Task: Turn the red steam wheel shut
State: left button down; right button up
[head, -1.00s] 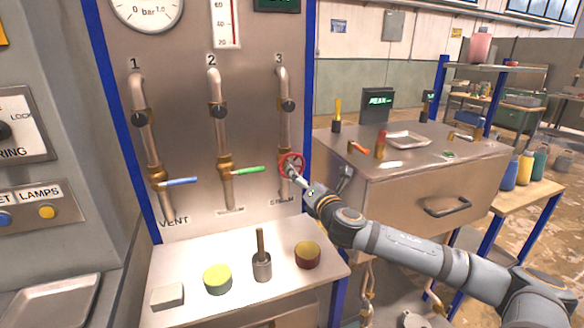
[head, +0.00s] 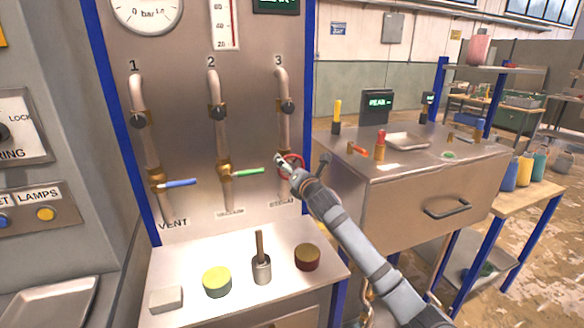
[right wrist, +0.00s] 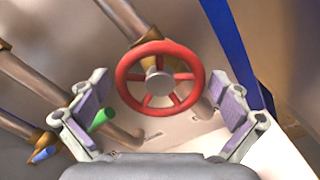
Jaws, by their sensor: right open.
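The red steam wheel (head: 299,161) is on pipe 3 at the right side of the panel. In the head view my right gripper (head: 282,163) is in front of it and covers its left part. In the right wrist view the wheel (right wrist: 159,80) is whole, with a grey hub and several spokes. The two padded fingers stand open on either side of its lower half. I see a gap between each finger and the rim, so the gripper is not closed on it. My left gripper is not in view.
A green lever (head: 248,172) on pipe 2 and a blue lever (head: 181,182) on pipe 1 lie left of the wheel. Below, a shelf holds a yellow-green tin (head: 216,282), a brush-like tool (head: 261,268) and a dark red tin (head: 307,257). A steel cabinet (head: 400,205) stands right.

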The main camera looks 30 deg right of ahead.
jog(key=c, duration=1)
